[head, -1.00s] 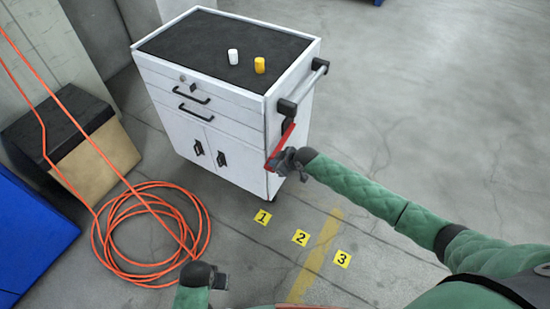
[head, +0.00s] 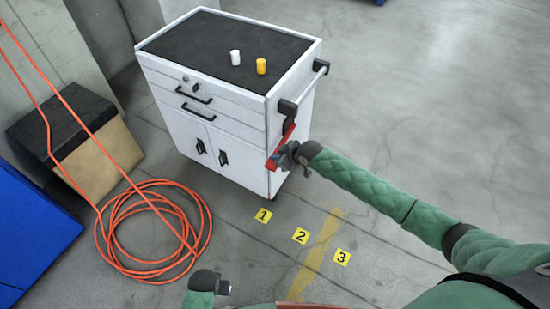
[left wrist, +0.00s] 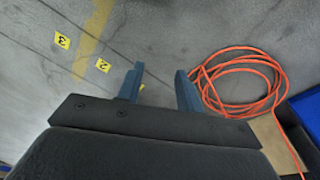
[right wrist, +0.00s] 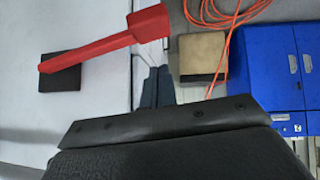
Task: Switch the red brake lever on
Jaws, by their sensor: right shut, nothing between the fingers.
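The red brake lever (head: 284,146) is on the right side of the white cart (head: 210,130), below the push handle. It slants, with its upper end by a dark mount and its wide end low. My right gripper (head: 283,157) is at the lever's lower end in the head view. In the right wrist view the lever (right wrist: 105,46) runs from a black block to a wide end just beyond my shut, empty fingers (right wrist: 157,75); I cannot tell whether they touch it. My left gripper (head: 225,287) is low, far from the cart; in the left wrist view its fingers (left wrist: 160,85) are apart and empty.
A white cylinder (head: 235,57) and a yellow one (head: 261,66) stand on the cart's black top. An orange hose (head: 150,232) lies coiled on the floor, left of several numbered yellow markers (head: 301,236). A box (head: 80,140) and a blue cabinet (head: 32,240) are at left.

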